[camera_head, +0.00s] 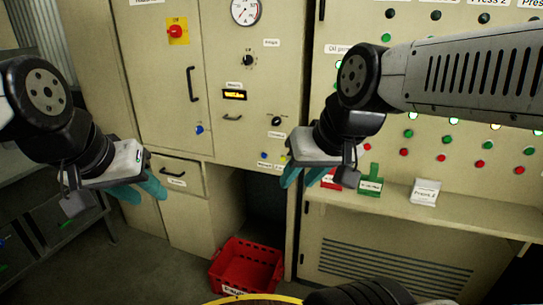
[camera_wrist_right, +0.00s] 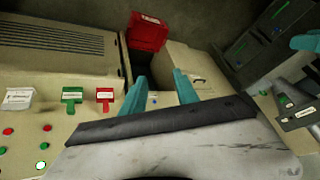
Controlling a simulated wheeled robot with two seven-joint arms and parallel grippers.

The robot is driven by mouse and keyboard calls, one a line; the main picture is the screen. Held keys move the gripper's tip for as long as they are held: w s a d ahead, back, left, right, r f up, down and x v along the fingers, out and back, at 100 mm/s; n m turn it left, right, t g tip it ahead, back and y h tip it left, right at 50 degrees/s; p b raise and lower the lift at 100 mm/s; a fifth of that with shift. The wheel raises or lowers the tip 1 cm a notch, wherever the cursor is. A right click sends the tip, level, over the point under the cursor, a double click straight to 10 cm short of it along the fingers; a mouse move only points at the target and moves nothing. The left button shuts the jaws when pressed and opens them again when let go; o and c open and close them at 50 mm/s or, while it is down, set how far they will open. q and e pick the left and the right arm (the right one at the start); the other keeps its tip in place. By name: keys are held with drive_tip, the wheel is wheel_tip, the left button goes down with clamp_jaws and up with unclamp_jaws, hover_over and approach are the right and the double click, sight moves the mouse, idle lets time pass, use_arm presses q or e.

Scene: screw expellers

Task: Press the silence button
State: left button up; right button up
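No label in view clearly reads "silence", so I cannot tell which button is the silence button. On the beige cabinet, a small blue button (camera_head: 264,155) sits low on the middle panel, left of my right gripper. A blue knob (camera_head: 199,129) is on the left door, and a red button on a yellow plate (camera_head: 177,31) is higher up. My right gripper (camera_head: 303,178) is in front of the cabinet, with teal fingers apart and empty; its fingers also show in the right wrist view (camera_wrist_right: 160,90). My left gripper (camera_head: 140,190) is before the drawer, fingers apart and empty.
A red crate (camera_head: 228,280) stands on the floor below the cabinet. A ledge (camera_head: 470,222) at right holds a white sign (camera_head: 425,192) and a green tag (camera_head: 371,184). Rows of green and red buttons cover the right panel, partly hidden by my right arm.

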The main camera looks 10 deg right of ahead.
idle(0.3)
clamp_jaws()
idle(1.6)
